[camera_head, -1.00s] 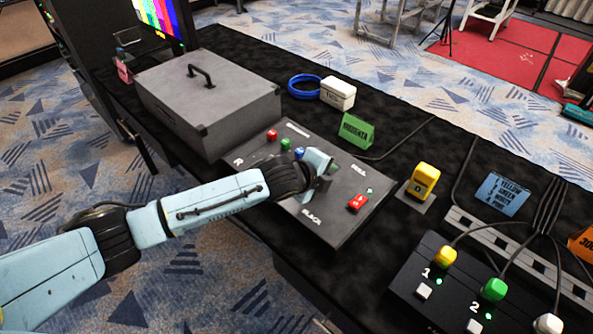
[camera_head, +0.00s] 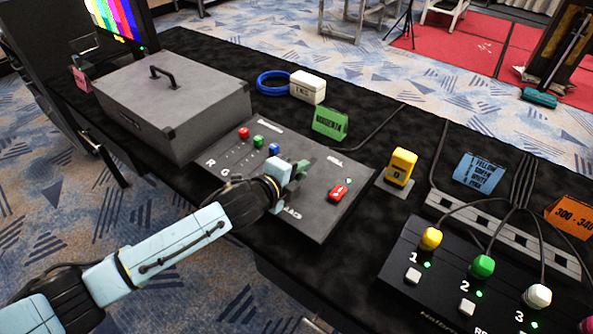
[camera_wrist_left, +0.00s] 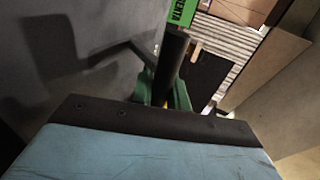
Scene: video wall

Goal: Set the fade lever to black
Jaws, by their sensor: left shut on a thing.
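The control panel (camera_head: 318,228) lies on the black table, with white FULL (camera_head: 335,161) and BLACK (camera_head: 291,211) labels at two ends of the fader area. My left gripper (camera_head: 298,174) is over that area near the BLACK end, and its wrist covers part of the BLACK label. The left wrist view shows a dark upright handle (camera_wrist_left: 172,62), seemingly the fade lever, between the green fingers (camera_wrist_left: 165,95). The gripper is shut on it. In the head view my gripper hides most of the lever. My right gripper is not in view.
Red, green and blue knobs (camera_head: 258,141) stand left of the gripper; a red switch (camera_head: 338,192) sits right of it. A grey case (camera_head: 172,105), green sign (camera_head: 330,122), yellow block (camera_head: 401,166) and black button box (camera_head: 440,285) stand around the panel.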

